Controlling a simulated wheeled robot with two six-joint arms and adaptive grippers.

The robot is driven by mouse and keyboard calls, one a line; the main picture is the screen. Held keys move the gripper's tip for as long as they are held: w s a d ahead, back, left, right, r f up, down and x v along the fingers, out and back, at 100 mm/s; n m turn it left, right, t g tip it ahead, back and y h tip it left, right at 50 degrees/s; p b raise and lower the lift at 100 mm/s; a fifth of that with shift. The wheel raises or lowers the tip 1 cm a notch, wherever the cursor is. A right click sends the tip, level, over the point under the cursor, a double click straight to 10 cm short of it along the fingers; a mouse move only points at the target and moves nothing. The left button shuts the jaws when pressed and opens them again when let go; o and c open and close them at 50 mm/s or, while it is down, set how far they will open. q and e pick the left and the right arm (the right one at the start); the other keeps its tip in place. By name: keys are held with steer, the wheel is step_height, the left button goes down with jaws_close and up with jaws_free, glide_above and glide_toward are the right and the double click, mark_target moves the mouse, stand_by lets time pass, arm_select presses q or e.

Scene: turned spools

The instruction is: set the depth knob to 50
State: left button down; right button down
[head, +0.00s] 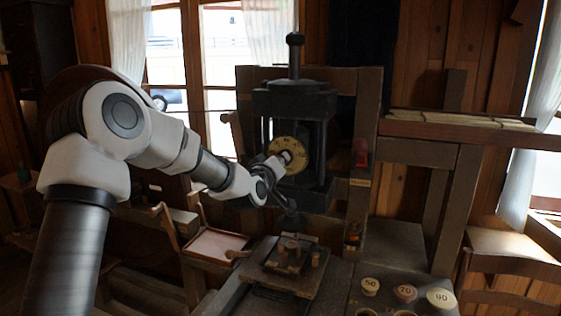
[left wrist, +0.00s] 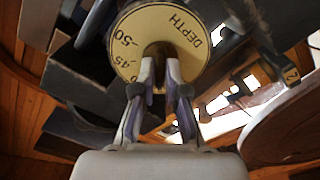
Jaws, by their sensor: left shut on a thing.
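The depth knob (head: 283,147) is a round yellow dial on the front of the dark press (head: 293,100) in the head view. It fills the top of the left wrist view (left wrist: 150,25), where DEPTH, 45 and 50 can be read on its face. My left gripper (left wrist: 160,85) is shut on the knob's dark central grip (left wrist: 157,50). In the head view my left gripper (head: 283,160) reaches the dial from the lower left and hides part of it. I cannot tell which number is set. My right gripper is not in view.
Wooden spools marked 50 (head: 370,284), 70 (head: 405,292) and 90 (head: 441,297) stand at the lower right. A low wooden fixture (head: 290,268) lies below the press. A red part (head: 361,152) is on the post right of the dial. A shelf (head: 455,131) extends right.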

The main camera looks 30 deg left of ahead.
arm_select(q)
steer(key=m, duration=2.3)
steer(key=shift+w+r+m+p, duration=0.1)
steer(key=shift+r+m+p, duration=0.2)
steer(key=shift+r, duration=0.05)
stand_by(0.5)
steer(key=c, duration=1.2)
jaws_free()
steer(key=v, duration=1.1)
steer(key=shift+s+d+f, duration=0.1)
steer(key=shift+s+f, duration=0.2)
steer(key=shift+f, duration=0.1)
